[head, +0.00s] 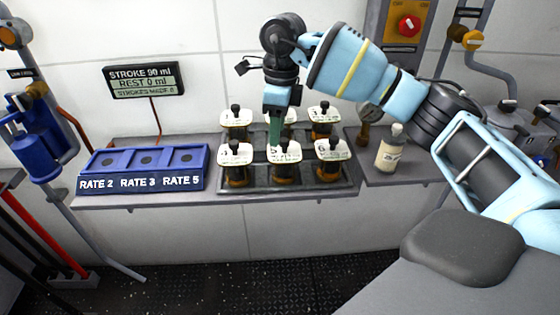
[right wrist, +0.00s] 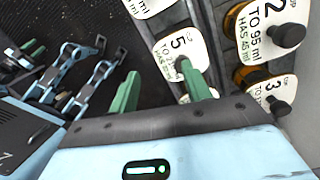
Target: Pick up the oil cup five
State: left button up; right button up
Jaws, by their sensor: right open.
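Oil cup five (right wrist: 176,47) shows in the right wrist view by its white label with a large 5 and its dark knob. In the head view it appears to be the front middle cup (head: 286,173) in the dark tray (head: 300,187). My right gripper (head: 275,141) hangs over the middle of the tray. In the right wrist view my right gripper (right wrist: 158,70) is open and empty. One green finger overlaps the cup's knob and the other is over the floor side. I cannot tell whether it touches. My left gripper is not in the head view.
Cups two (right wrist: 268,22) and three (right wrist: 268,98) stand close by in the other row. A blue rate holder (head: 143,161) is left of the tray on the shelf. A cream bottle (head: 391,150) stands right. A stroke display (head: 144,81) hangs on the wall.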

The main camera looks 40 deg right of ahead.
aim_at(284, 139)
jog(key=d+r, duration=0.1)
jog(key=d+r+h, duration=0.1)
jog(key=shift+w+d, duration=0.3)
jog(key=shift+d, duration=0.05)
jog(key=shift+a+f, duration=0.1)
jog(key=shift+f, duration=0.9)
jog(key=shift+w+f, duration=0.15)
jog(key=shift+f, duration=1.3)
jog(key=shift+w+f, duration=0.15)
jog(key=shift+f, duration=1.25)
grip_shut()
